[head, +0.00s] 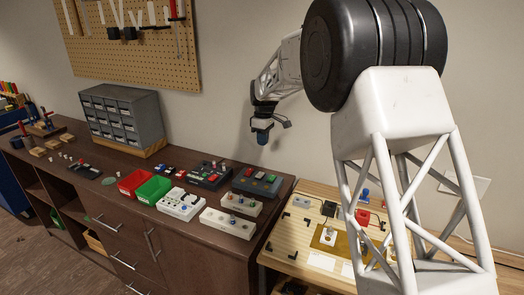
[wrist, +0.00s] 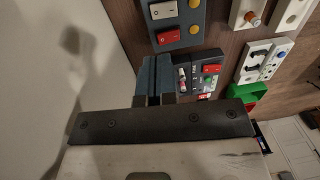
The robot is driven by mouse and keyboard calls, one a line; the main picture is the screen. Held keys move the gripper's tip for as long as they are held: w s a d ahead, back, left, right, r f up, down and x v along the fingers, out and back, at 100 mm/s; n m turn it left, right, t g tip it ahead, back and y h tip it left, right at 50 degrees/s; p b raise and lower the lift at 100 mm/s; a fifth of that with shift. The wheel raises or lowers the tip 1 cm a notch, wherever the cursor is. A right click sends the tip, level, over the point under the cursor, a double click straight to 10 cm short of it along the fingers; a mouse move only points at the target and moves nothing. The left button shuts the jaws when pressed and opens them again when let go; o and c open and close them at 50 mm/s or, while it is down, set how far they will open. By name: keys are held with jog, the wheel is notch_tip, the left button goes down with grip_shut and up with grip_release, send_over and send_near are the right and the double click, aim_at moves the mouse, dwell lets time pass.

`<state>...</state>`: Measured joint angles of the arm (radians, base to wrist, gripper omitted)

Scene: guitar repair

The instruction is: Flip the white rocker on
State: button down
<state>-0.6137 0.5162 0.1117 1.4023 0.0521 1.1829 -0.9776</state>
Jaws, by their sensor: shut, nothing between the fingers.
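A white rocker (wrist: 163,10) is set in a blue-grey box at the top of the wrist view. A red rocker (wrist: 168,37) sits beside it on the same box, with round yellow buttons (wrist: 195,30) to the right. Which way the white rocker is tipped cannot be told. My gripper (wrist: 157,62) is shut and empty, its fingertips pointing toward the box's lower edge in that view. In the head view my gripper (head: 262,138) hangs in the air above the dark bench, apart from the blue-grey box (head: 244,184) below it.
More switch boxes stand close by: a dark box (head: 209,174), a white box (head: 181,205) and another white box (head: 228,223). Red (head: 134,183) and green (head: 154,189) bins, a grey drawer cabinet (head: 122,117) and the wall are around. A light wooden table (head: 290,235) adjoins the bench.

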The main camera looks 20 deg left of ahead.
aim_at(259, 176)
jog(key=shift+w+r, duration=0.1)
jog(key=shift+r, duration=0.7)
jog(key=shift+s, duration=0.2)
jog(key=shift+s+g, duration=0.3)
jog(key=shift+s, duration=0.1)
jog(key=shift+f, duration=0.1)
jog(key=f, duration=0.4)
jog(key=s+f, duration=0.1)
jog(key=f, duration=0.4)
jog(key=s+f, duration=0.1)
jog(key=f, duration=0.3)
jog(key=shift+f, duration=0.35)
